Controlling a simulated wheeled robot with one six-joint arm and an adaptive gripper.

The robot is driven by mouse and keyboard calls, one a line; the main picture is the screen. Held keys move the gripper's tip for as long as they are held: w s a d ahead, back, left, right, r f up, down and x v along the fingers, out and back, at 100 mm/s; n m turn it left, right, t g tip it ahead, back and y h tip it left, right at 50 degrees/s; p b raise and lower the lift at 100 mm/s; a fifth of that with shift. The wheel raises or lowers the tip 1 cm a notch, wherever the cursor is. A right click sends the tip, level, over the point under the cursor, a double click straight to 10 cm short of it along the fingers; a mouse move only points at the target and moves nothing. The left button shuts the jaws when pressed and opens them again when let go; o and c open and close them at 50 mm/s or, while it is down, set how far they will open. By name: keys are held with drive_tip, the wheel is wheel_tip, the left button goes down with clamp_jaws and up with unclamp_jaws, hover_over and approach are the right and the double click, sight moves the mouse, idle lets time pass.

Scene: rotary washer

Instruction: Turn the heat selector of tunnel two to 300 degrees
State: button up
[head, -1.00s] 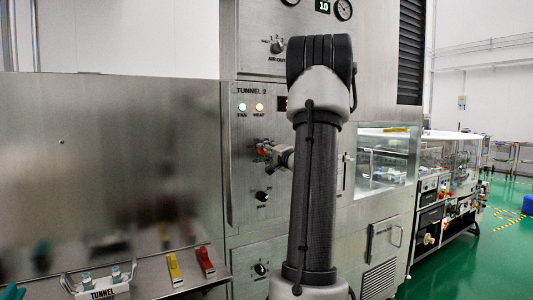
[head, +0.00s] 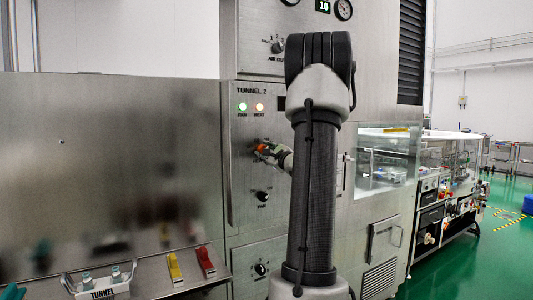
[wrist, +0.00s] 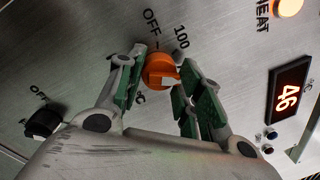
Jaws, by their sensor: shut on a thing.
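The heat selector is an orange knob (wrist: 160,72) on the steel TUNNEL 2 panel (head: 245,180). In the wrist view it sits beside printed OFF and 100 marks; the rest of its scale is hidden. My gripper (wrist: 160,84) has its green-padded fingers on either side of the knob and is shut on it. In the head view the orange knob (head: 262,147) shows at the tip of my gripper (head: 268,150). I cannot tell exactly which mark the knob points to.
A black knob (wrist: 43,122) marked off is on the same panel; it also shows below the selector in the head view (head: 263,196). Green and orange lamps (head: 250,107) are lit above. A sloped steel shelf (head: 150,277) with red and yellow handles is at lower left.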

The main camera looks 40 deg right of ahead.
drive_tip(key=shift+a+f+m+g+h, duration=0.1)
drive_tip(key=shift+m+g+h, duration=0.1)
drive_tip(key=shift+m, duration=1.8)
drive_tip(key=shift+f+m+g+h, duration=0.1)
drive_tip(key=shift+m+h, duration=0.1)
drive_tip(key=shift+m, duration=1.8)
drive_tip(key=o, duration=1)
drive_tip(key=shift+r, duration=0.1)
